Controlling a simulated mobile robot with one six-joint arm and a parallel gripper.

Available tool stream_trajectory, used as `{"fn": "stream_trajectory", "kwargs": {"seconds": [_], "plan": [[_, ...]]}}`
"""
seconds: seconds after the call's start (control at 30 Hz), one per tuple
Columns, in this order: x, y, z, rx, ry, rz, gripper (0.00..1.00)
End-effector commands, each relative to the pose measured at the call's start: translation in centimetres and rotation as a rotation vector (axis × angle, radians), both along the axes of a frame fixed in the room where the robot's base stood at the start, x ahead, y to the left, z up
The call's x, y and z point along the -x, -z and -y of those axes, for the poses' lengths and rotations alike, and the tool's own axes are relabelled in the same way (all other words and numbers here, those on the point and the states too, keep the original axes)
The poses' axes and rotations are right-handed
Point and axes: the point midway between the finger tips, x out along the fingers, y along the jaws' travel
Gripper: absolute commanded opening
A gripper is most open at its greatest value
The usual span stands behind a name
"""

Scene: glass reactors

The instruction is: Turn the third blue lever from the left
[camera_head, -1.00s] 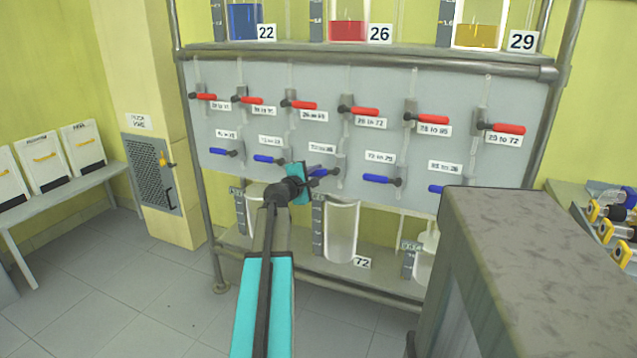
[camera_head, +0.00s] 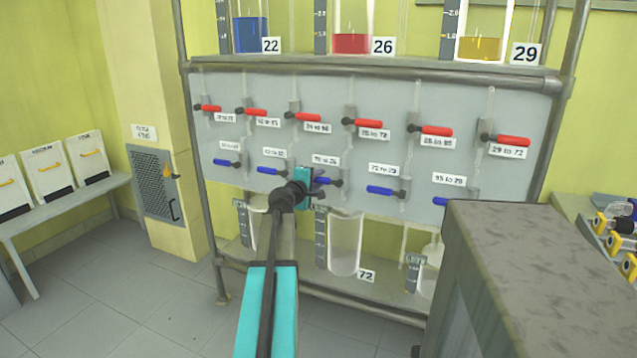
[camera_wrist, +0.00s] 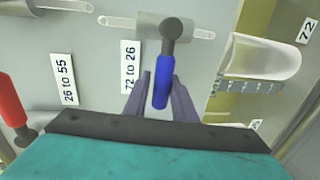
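The third blue lever from the left (camera_head: 329,181) sits on the grey panel, in the lower row, roughly horizontal. In the wrist view the blue lever (camera_wrist: 162,84) hangs from its dark pivot, beside the label "72 to 26" (camera_wrist: 130,68). My gripper (camera_head: 314,184) is at this lever and hides part of it in the head view. In the wrist view my gripper's grey fingers (camera_wrist: 162,82) are apart, one on each side of the blue handle. They look open around it; I cannot tell whether either touches it.
Other blue levers stand to the left (camera_head: 270,170) and right (camera_head: 383,190) in the same row. A row of red levers (camera_head: 307,117) runs above. Glass vessels (camera_head: 345,245) stand below the panel. A large grey block (camera_head: 540,240) fills the right foreground.

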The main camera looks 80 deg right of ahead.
Motion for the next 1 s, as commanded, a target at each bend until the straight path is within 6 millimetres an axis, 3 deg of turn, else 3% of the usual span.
{"fn": "stream_trajectory", "kwargs": {"seconds": [0.1, 0.57, 1.0], "plan": [[0.0, -0.1, 0.0, 0.0, 0.001, -0.001, 0.38], [0.0, 0.0, -0.6, -0.003, 0.003, -0.003, 0.38], [-1.1, -0.6, -4.5, -0.003, 0.003, -0.003, 0.38]]}}
